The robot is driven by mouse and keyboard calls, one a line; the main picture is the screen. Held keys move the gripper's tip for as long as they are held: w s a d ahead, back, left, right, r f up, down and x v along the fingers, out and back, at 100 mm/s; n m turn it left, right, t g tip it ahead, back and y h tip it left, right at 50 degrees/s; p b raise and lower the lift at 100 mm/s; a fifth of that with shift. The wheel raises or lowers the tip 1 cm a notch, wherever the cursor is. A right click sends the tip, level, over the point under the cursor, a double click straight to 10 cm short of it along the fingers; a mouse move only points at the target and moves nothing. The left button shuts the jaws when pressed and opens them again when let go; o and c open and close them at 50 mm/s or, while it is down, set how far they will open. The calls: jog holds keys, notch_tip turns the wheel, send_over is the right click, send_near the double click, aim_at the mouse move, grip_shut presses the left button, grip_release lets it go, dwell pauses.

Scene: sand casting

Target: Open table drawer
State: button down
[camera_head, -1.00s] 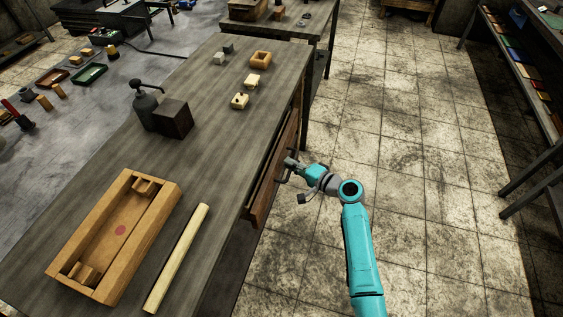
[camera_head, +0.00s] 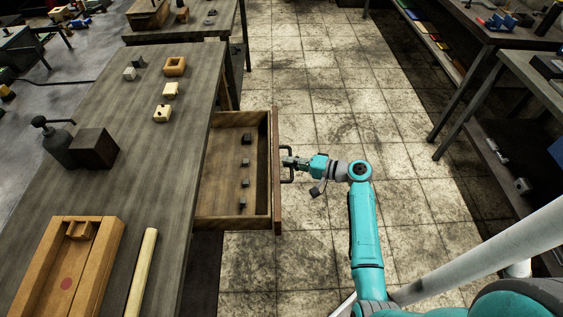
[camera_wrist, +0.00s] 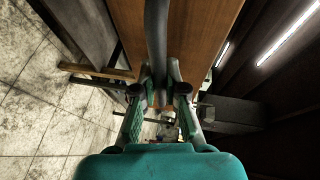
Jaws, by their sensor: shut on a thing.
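The table drawer (camera_head: 207,205) is pulled well out from the right side of the long grey wooden table (camera_head: 185,160). Several small dark blocks (camera_head: 246,162) lie in a row inside it. The drawer's dark handle (camera_head: 289,177) is on its wooden front. My gripper (camera_head: 286,163) is at the handle, its fingers shut on it. In the wrist view, the handle bar (camera_wrist: 156,45) runs down between the two fingers of my gripper (camera_wrist: 159,92), with the brown drawer front (camera_wrist: 205,35) behind. The exact finger contact is partly hidden.
On the tabletop are a wooden mould frame (camera_head: 108,245), a pale rod (camera_head: 141,272), a dark block (camera_head: 94,149), a dark bottle (camera_head: 57,145) and several small wooden blocks. The tiled floor (camera_head: 340,110) right of the drawer is clear. Shelved tables (camera_head: 520,80) stand at the right.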

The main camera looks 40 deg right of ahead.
jog(key=shift+s+d, duration=0.1)
dwell(0.3)
jog(key=c, duration=1.2)
grip_release()
jog(key=v, duration=1.2)
